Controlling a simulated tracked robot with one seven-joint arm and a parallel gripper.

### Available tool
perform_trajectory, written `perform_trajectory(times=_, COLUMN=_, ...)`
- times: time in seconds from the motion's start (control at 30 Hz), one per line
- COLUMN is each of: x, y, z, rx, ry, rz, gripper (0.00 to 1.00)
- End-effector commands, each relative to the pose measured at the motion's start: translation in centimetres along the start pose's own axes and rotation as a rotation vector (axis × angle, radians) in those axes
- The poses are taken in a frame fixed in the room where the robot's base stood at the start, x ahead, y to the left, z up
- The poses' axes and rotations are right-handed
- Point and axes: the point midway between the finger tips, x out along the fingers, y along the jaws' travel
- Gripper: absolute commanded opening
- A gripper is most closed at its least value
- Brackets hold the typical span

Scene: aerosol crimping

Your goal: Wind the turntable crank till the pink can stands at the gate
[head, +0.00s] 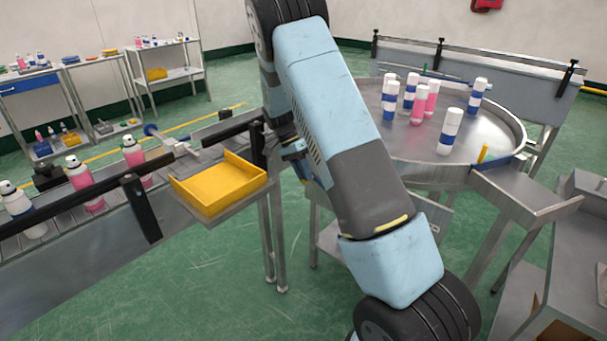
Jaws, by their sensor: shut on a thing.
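The round grey turntable (395,145) stands at the right and carries several white cans with blue bands. Two pink cans show among them: a nearer one (418,106) and one just behind it to the right (432,98). They stand upright around the middle, away from the rim. A yellow post (483,153) at the front right rim, beside a grey chute (522,192), looks like the gate; no can stands at it. My gripper (299,165) shows only partly behind my arm, by the turntable's left side. It is shut; its fingertips and the crank are hidden.
A yellow tray (215,187) sits left of my gripper, beside a conveyor (100,215) bearing pink and white cans. A rail with black posts (440,50) runs behind the turntable. A grey cabinet (580,230) stands at the right. Shelves line the back left.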

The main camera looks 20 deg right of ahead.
Motion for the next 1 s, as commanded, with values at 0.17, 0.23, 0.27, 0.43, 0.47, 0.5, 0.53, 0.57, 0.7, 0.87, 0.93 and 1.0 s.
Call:
perform_trajectory(times=0.17, x=-0.3, y=-0.3, z=-0.1, rx=0.000, ry=0.006, rz=-0.012, gripper=0.21)
perform_trajectory(times=0.23, x=-0.3, y=-0.3, z=-0.1, rx=0.000, ry=0.005, rz=-0.012, gripper=0.28)
perform_trajectory(times=0.27, x=-0.3, y=-0.3, z=0.0, rx=0.000, ry=0.005, rz=-0.011, gripper=0.31)
perform_trajectory(times=0.43, x=-0.2, y=-0.2, z=0.0, rx=0.000, ry=0.003, rz=-0.008, gripper=0.45)
perform_trajectory(times=0.47, x=-0.1, y=-0.2, z=0.0, rx=0.000, ry=0.003, rz=-0.007, gripper=0.45)
perform_trajectory(times=0.5, x=-0.1, y=-0.2, z=0.0, rx=0.000, ry=0.003, rz=-0.007, gripper=0.45)
perform_trajectory(times=0.53, x=-0.1, y=-0.2, z=0.0, rx=0.000, ry=0.003, rz=-0.006, gripper=0.45)
perform_trajectory(times=0.57, x=-0.1, y=-0.2, z=0.0, rx=0.000, ry=0.002, rz=-0.006, gripper=0.45)
perform_trajectory(times=0.7, x=-0.3, y=-0.1, z=0.0, rx=0.000, ry=0.002, rz=-0.006, gripper=0.45)
perform_trajectory(times=0.87, x=-1.7, y=0.7, z=-0.1, rx=0.000, ry=0.004, rz=-0.009, gripper=0.45)
perform_trajectory(times=0.93, x=-2.7, y=1.2, z=0.0, rx=-0.001, ry=0.004, rz=-0.009, gripper=0.45)
perform_trajectory(times=1.0, x=-3.2, y=2.3, z=0.4, rx=-0.002, ry=0.004, rz=-0.009, gripper=0.45)
